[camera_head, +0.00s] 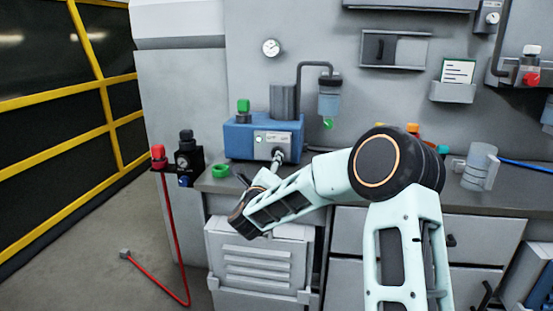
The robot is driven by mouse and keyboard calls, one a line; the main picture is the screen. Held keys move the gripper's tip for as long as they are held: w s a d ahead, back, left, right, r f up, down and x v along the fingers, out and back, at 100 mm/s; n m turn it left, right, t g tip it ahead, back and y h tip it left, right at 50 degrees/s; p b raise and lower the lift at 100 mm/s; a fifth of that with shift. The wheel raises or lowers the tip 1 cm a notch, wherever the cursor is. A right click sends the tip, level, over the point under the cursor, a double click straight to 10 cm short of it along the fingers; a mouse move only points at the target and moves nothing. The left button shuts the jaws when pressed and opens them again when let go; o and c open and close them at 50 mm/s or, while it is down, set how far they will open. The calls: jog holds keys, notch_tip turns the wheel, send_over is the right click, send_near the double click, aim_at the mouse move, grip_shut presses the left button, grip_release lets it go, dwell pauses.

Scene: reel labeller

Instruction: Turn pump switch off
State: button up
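The pump (240,141) is a blue box on the grey counter, with a green knob (243,106) on top and a dark grey cylinder (284,100) behind. Its front has a light grey panel (272,139) with small details; I cannot make out the switch or its position. My gripper (278,157) points up at the lower part of this panel, close in front of it. I cannot tell if it touches. Its fingers are too small to show whether they are open or shut, and it hides a little of the panel's lower edge.
A green ring (220,171) lies left of my wrist on the counter (336,176). A clear filter bowl (329,104) hangs right of the pump. My forearm crosses the counter front.

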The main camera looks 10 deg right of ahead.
jog(key=x, duration=0.9)
jog(key=shift+w+f+b, duration=0.1)
jog(key=shift+b, duration=0.25)
jog(key=c, duration=1.1)
jog(key=shift+c, duration=0.2)
